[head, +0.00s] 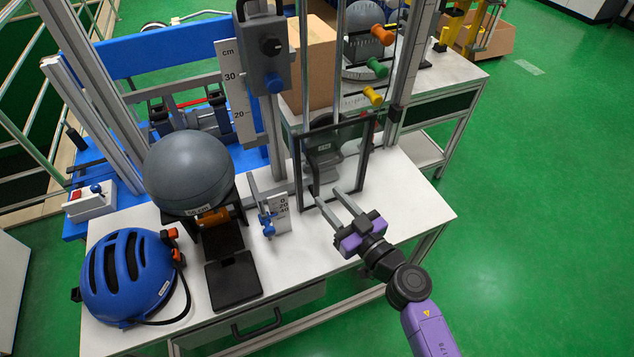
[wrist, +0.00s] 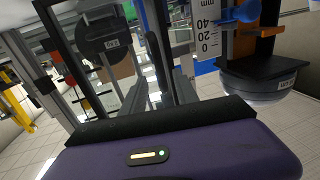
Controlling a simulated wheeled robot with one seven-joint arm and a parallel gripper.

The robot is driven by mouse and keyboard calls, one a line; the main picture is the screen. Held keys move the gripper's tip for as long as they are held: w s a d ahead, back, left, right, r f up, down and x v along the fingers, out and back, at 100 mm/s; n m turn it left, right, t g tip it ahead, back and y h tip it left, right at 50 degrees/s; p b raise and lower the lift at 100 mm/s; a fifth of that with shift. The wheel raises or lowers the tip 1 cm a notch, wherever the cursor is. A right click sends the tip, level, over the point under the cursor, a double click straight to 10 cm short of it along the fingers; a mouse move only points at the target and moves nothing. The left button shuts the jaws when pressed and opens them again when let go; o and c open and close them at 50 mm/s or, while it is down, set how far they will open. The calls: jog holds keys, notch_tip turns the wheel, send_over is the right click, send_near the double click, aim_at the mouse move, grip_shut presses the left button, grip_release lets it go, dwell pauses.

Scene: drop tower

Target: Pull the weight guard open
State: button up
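The weight guard (head: 369,158) is a clear panel in a dark frame, standing upright at the foot of the tower's rails. A grey block-like part shows behind it in the head view. My gripper (head: 329,196) is open, its two fingers apart and pointing at the guard's lower left part. In the wrist view the gripper (wrist: 157,88) has a dark upright bar beyond and between its fingers. I cannot tell whether the fingers touch the guard. A dark round weight (wrist: 103,40) with a label shows at upper left there.
A grey ball (head: 189,170) rests on a black stand left on the white table (head: 420,213). A blue helmet (head: 128,277), a black pad (head: 232,281) and a small scale plate (head: 281,212) are also there. The table's right front is clear.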

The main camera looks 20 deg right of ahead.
aim_at(318, 186)
jog(key=w, duration=0.3)
jog(key=w+a, duration=0.1)
jog(key=w, duration=0.2)
jog(key=shift+w+a+b, duration=0.15)
jog(key=shift+w+b, duration=0.05)
jog(key=shift+b, duration=0.15)
grip_shut()
dwell(1.1)
